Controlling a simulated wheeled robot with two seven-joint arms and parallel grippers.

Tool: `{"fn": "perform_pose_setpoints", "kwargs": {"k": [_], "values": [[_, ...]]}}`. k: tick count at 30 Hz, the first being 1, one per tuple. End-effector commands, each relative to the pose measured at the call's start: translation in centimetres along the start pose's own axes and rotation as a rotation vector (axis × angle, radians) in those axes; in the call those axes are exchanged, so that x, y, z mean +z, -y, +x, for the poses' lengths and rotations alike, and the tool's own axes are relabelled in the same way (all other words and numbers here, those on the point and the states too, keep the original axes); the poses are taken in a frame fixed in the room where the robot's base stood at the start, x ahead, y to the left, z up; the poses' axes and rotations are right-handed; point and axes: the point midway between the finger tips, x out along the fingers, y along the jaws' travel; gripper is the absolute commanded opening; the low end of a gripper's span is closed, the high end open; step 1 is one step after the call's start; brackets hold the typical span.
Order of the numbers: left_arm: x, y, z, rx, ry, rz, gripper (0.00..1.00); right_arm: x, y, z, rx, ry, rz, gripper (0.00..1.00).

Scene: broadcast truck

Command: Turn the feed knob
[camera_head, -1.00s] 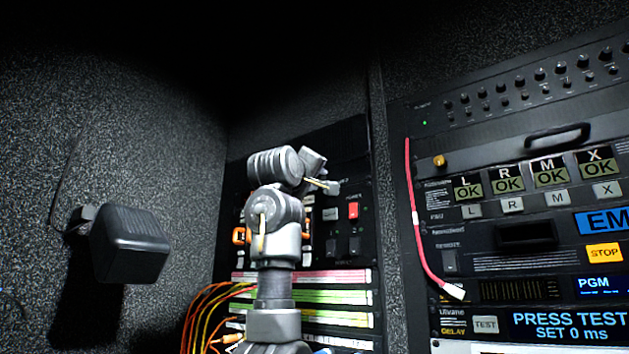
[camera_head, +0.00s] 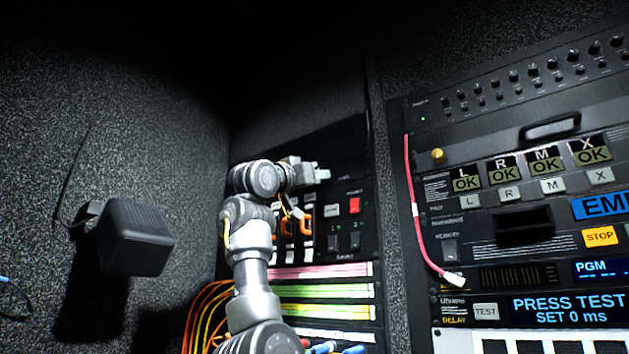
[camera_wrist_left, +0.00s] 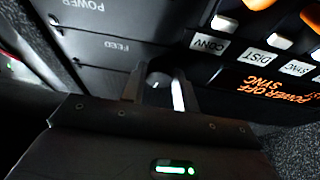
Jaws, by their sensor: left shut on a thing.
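The feed knob (camera_wrist_left: 158,74) is a small dark, rounded knob on the black rack panel, beside the printed word FEED in the left wrist view. My left gripper (camera_wrist_left: 156,88) has one finger on each side of it and is shut on it. The fingers hide part of the knob, so its pointer direction cannot be told. In the head view my left gripper (camera_head: 319,174) is at the upper part of the panel, above the red power switch (camera_head: 354,205), and the knob is hidden there. My right gripper is not in view.
Orange-handled switches (camera_head: 308,226) sit below the gripper, with labels CONV, DIST and SYNC in the wrist view. Coloured cables (camera_head: 205,310) hang lower left. A black box (camera_head: 137,238) juts from the left wall. A red cable (camera_head: 415,215) hangs on the right rack.

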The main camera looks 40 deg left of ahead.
Motion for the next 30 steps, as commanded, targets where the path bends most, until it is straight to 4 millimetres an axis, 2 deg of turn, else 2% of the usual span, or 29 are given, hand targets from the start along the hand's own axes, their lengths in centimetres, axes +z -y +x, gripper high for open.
{"fn": "perform_pose_setpoints", "kwargs": {"k": [15, 30], "values": [[-0.02, 0.40, 0.07, 0.131, 0.017, 0.351, 0.07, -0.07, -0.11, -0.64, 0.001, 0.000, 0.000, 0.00], [0.05, 0.39, 0.09, 0.165, 0.019, 0.442, 0.07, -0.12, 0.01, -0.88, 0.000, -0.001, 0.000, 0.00]]}}
